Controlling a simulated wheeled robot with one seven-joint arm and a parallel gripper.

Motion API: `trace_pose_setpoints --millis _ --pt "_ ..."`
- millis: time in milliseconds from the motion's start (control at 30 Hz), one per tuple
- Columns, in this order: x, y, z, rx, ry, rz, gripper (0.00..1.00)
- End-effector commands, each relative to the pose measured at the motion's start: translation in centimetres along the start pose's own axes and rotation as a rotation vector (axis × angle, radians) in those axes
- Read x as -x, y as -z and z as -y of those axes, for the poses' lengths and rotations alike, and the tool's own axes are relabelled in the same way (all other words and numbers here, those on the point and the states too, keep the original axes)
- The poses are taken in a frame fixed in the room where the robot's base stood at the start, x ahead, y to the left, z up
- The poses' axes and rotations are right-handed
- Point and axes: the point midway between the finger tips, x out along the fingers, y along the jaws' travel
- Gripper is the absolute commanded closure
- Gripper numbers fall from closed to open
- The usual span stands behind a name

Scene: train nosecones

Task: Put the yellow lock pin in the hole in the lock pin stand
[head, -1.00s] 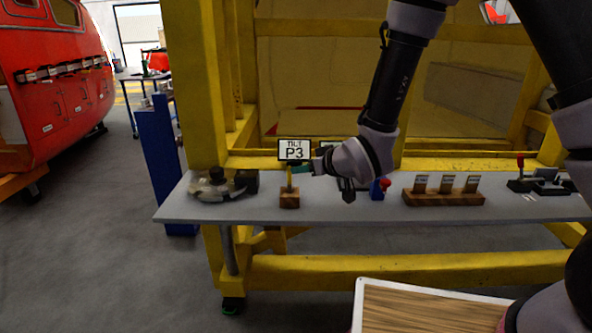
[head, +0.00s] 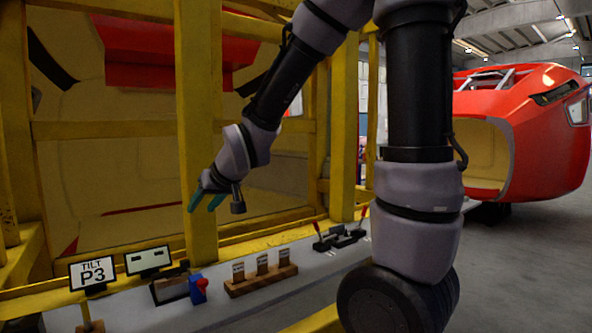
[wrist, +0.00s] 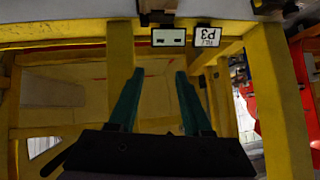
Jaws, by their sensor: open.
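My gripper (head: 204,203) is raised above the grey bench, in front of the yellow frame. Its two teal fingers are apart with nothing between them, as the wrist view (wrist: 159,76) also shows. A thin yellow upright piece (head: 86,312), which looks like the lock pin, rises from a small wooden block at the bottom left edge of the head view. The block (head: 90,327) is mostly cut off, so I cannot tell whether it is the lock pin stand or how the piece sits in it. My gripper is well apart from both.
On the bench stand a TILT P3 sign (head: 93,273), a second sign (head: 148,259), a blue block with a red knob (head: 198,287), a wooden rack (head: 260,281) and a lever unit (head: 338,240). A yellow post (head: 198,110) rises close behind my gripper.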

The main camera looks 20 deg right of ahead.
Motion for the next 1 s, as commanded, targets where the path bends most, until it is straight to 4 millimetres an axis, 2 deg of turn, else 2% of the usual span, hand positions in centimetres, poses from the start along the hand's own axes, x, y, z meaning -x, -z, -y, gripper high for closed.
trace_pose_setpoints --millis 33,200,300,433,500,600,1000 --pt "2.8 0.9 -2.2 -0.060 -0.034 0.003 0.51" --pt "11.5 0.2 -7.2 -0.249 -0.119 0.064 0.51" --pt "16.3 -1.2 -8.8 -0.354 -0.155 0.095 0.51" --pt "20.8 -3.3 -9.6 -0.461 -0.180 0.126 0.51" --pt "22.4 -4.2 -9.6 -0.502 -0.186 0.138 0.51" --pt "23.6 -5.0 -9.5 -0.534 -0.190 0.149 0.51" --pt "23.9 -5.3 -9.4 -0.544 -0.190 0.156 0.51"
